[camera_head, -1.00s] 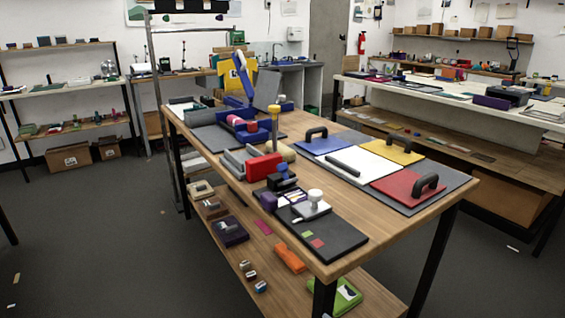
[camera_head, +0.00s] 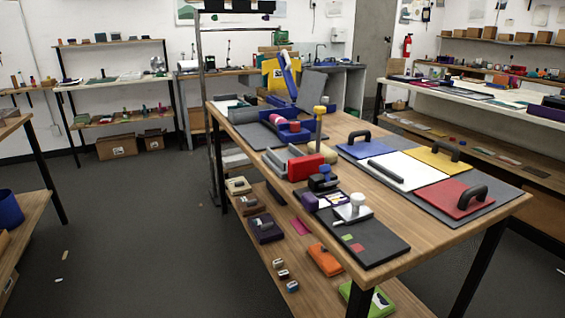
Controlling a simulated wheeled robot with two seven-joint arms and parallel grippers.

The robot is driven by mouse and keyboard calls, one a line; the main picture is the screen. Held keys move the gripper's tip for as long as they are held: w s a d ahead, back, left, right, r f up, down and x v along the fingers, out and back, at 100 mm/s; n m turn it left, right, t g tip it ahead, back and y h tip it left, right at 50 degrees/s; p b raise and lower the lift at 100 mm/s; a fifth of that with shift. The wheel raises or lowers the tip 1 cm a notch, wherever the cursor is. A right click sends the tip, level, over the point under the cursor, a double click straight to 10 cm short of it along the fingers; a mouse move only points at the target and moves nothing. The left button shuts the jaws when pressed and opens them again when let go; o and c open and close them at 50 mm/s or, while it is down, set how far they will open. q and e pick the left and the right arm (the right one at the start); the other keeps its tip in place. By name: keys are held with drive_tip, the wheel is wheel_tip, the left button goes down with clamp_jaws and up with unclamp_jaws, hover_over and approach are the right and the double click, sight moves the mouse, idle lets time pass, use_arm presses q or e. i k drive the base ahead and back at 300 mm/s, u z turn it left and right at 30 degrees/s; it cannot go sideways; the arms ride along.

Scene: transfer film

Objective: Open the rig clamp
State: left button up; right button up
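Neither of my grippers is in view. On the wooden bench, a blue fixture (camera_head: 290,131) holds a pink-and-red roll, and a blue arm (camera_head: 288,77) stands raised and tilted behind it. In front are a red block (camera_head: 306,167), grey blocks (camera_head: 277,161) and an upright post with a yellow knob (camera_head: 319,111). Nearer, a black board (camera_head: 361,238) carries a white-knobbed metal piece (camera_head: 353,208) and small purple and black parts. I cannot tell for sure which of these is the rig clamp, nor whether it is open or shut.
The bench (camera_head: 420,238) also bears a grey mat with blue, white, yellow and red (camera_head: 450,197) plates, some with black handles. Its lower shelf holds an orange block (camera_head: 324,259) and other small items.

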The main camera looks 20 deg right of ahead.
sight(325, 170)
drive_tip(key=u, duration=0.65)
drive_tip(key=i, duration=3.2)
drive_tip(key=z, duration=1.85)
